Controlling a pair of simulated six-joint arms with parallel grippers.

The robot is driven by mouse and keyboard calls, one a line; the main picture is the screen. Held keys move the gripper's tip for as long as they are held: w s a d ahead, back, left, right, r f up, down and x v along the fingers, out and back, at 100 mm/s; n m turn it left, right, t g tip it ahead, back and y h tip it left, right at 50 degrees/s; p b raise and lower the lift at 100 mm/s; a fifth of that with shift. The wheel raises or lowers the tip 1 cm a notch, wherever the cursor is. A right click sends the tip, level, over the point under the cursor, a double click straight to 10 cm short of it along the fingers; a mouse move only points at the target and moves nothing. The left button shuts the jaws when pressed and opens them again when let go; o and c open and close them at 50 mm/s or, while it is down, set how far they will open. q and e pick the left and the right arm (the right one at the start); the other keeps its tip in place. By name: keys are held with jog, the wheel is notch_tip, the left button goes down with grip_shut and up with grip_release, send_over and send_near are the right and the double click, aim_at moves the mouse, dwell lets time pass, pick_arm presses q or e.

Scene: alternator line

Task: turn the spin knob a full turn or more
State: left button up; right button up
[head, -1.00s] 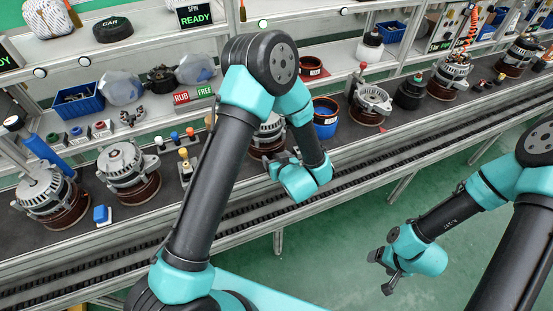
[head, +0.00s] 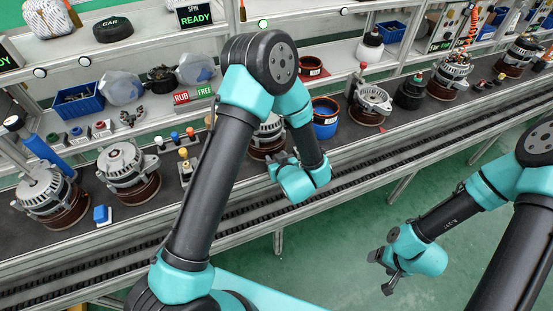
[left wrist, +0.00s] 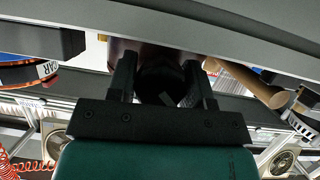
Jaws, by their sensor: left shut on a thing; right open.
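My left gripper (head: 270,163) is at the front edge of the bench, against the lower part of an alternator (head: 268,132) that my left arm partly hides. In the left wrist view, the two fingers of my left gripper (left wrist: 162,84) are closed on the sides of a dark round piece (left wrist: 160,80), which appears to be the spin knob. A brown rounded body (left wrist: 142,51) is right behind it. The knob's markings and turn angle cannot be made out. My right gripper (head: 379,272) is open and empty over the green floor, away from the bench.
A SPIN READY display (head: 195,14) stands on the upper shelf, and a RUB FREE sign (head: 194,95) stands lower. A blue tub (head: 325,126) and several alternators line the bench. In the left wrist view, a wooden handle (left wrist: 250,82) lies close to the right finger.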

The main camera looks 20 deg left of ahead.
pick_arm(q)
jog(key=shift+n+t+h, duration=0.3)
jog(key=shift+n+h, duration=0.1)
jog(key=shift+n, duration=0.2)
jog(key=o, duration=0.9)
jog(key=shift+s, duration=0.1)
jog(key=v, duration=1.7)
jog(key=shift+s+d, duration=0.1)
jog(key=shift+d, duration=0.05)
